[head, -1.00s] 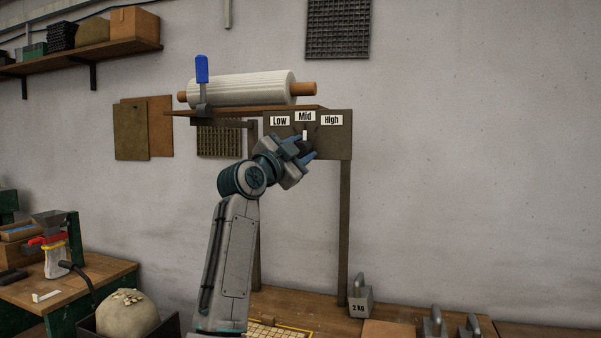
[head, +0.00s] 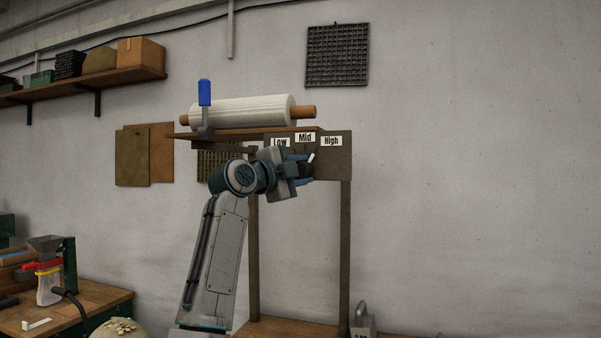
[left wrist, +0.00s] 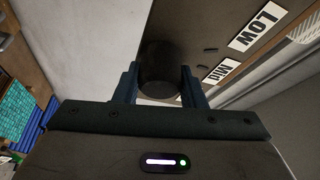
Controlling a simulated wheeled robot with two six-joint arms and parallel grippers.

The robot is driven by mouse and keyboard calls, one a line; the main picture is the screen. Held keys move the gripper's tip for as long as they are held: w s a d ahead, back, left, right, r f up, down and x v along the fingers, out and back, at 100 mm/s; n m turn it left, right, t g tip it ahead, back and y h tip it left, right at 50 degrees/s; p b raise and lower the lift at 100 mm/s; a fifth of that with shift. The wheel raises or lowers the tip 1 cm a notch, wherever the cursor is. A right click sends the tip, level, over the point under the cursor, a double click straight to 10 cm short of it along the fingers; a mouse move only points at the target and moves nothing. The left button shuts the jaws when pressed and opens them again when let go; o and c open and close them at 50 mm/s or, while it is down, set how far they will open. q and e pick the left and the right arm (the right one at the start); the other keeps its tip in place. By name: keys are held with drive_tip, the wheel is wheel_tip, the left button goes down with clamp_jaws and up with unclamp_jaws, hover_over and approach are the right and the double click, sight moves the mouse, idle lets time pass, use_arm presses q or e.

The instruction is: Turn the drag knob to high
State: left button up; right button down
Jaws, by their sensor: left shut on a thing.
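The drag knob is a dark round cylinder (left wrist: 160,68) on a brown panel (head: 338,165) below the paper roll. Its white pointer (head: 311,157) leans up and to the right, between the Mid label (head: 305,137) and the High label (head: 331,141). The Low label (head: 280,142) is at the left, partly covered by my gripper. My left gripper (head: 303,169) is shut on the knob, its blue fingers on either side of it. Most of the knob is hidden by the gripper in the head view. My right gripper is not in view.
The white roll (head: 245,111) on its wooden bar lies on the shelf above the panel, with a blue-handled lever (head: 204,92) at its left. A post (head: 345,245) carries the panel's right side. The wall to the right is clear.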

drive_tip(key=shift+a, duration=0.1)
use_arm(q)
drive_tip(key=o, duration=1)
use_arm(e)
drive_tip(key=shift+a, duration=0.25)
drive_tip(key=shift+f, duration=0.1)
use_arm(q)
drive_tip(key=shift+s+a+f, duration=0.15)
drive_tip(key=shift+s+a, duration=0.1)
drive_tip(key=r+b+v, duration=0.1)
drive_tip(key=b+v, duration=0.3)
drive_tip(key=v, duration=0.6)
drive_tip(key=shift+f, duration=0.45)
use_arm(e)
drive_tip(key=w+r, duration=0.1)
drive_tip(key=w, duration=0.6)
